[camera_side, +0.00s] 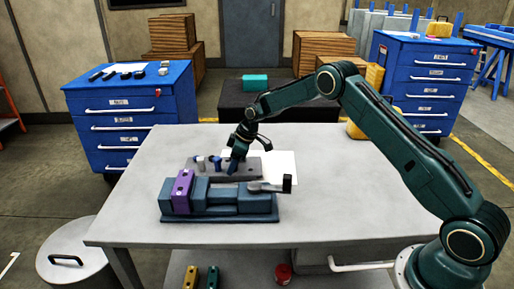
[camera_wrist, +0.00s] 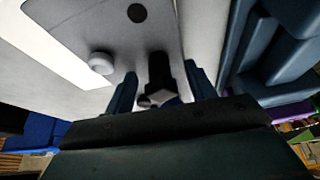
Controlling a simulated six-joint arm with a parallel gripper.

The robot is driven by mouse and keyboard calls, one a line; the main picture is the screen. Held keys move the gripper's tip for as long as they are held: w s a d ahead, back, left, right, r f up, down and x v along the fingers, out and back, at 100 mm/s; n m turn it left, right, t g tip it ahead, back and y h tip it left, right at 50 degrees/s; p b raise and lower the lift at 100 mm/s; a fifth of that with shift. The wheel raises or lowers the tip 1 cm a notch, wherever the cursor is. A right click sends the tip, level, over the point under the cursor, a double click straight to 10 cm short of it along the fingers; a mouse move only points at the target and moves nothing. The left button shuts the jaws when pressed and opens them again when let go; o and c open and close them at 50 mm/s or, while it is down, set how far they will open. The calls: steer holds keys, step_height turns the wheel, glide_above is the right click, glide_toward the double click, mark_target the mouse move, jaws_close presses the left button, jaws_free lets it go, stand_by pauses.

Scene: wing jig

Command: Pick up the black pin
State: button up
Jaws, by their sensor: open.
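In the wrist view the black pin (camera_wrist: 158,70) stands between the two blue fingers of my gripper (camera_wrist: 161,88), with visible space on both sides. My gripper is open and also shows in the side view (camera_side: 233,164), low over the grey plate (camera_side: 247,167). I cannot pick out the black pin clearly in the side view, where the fingers and small parts overlap. A pale round pin (camera_wrist: 101,62) stands on the plate beside the left finger in the wrist view. A dark round hole (camera_wrist: 137,13) is farther along the plate.
A blue vise (camera_side: 222,208) with a purple block (camera_side: 182,191) stands in front of the plate, close to my gripper. A white sheet (camera_side: 281,166) lies to the right. The left and right ends of the grey table (camera_side: 340,205) are clear.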

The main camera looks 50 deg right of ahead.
steer(key=c, duration=1)
step_height(320, 180, up, 20)
steer(key=shift+r, duration=0.1)
stand_by(0.4)
stand_by(0.4)
